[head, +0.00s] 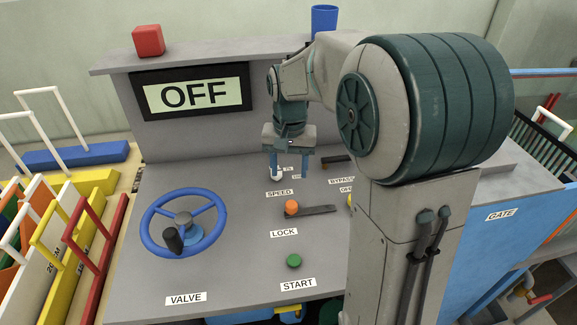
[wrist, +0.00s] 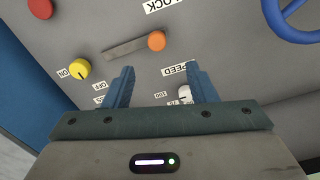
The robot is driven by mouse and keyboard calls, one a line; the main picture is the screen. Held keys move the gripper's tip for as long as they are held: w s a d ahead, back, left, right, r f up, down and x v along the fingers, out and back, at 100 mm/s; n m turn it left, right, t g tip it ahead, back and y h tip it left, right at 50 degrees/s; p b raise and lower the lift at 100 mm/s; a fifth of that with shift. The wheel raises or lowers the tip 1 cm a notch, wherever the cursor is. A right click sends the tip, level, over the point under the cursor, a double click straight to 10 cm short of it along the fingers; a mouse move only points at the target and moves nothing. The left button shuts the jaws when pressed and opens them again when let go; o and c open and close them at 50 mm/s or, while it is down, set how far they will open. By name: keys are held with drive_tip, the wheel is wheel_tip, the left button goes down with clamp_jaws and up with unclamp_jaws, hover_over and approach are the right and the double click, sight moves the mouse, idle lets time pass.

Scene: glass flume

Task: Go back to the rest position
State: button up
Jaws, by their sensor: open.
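My gripper (head: 291,163) is over the back part of the grey control panel (head: 230,270), pointing down, above the SPEED label. My arm hides the right part of the panel.
An orange-knobbed lock lever (head: 292,208) and a green start button (head: 294,261) are in front. The display (head: 193,94) reads OFF. A red block (head: 148,41) and blue cup (head: 324,19) stand on the shelf.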

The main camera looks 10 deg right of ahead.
drive_tip(key=shift+s, duration=0.1)
idle(0.3)
drive_tip(key=s+r+n+t, duration=0.1)
drive_tip(key=s+n+t, duration=0.2)
drive_tip(key=s, duration=1.5)
drive_tip(key=shift+s+d+n, duration=0.25)
drive_tip(key=shift+s+n, duration=0.15)
drive_tip(key=c, duration=0.3)
drive_tip(key=shift+d, duration=0.15)
drive_tip(key=shift+c, duration=0.2)
